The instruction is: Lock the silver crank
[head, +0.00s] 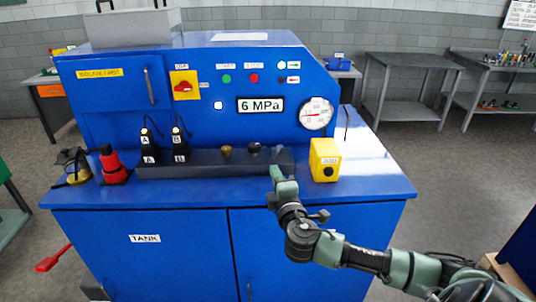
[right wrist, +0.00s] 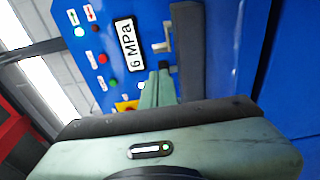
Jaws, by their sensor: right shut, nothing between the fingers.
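The silver crank (right wrist: 168,36) shows in the right wrist view as a small bent metal piece beside the dark rail (right wrist: 203,45), just beyond my fingertips. In the head view it is hard to make out near the right end of the dark rail (head: 210,170), close to my gripper. My right gripper (head: 276,172) is over that end of the rail. Its green fingers (right wrist: 159,80) are together and empty, pointing toward the crank. I cannot tell whether they touch it. My left gripper is not in view.
A brass knob (head: 226,151) and a dark knob (head: 254,148) stand left of the gripper. A yellow box (head: 324,160) stands close on its right. The blue panel with the pressure gauge (head: 316,113) rises behind. A red bottle-like object (head: 112,165) is far left.

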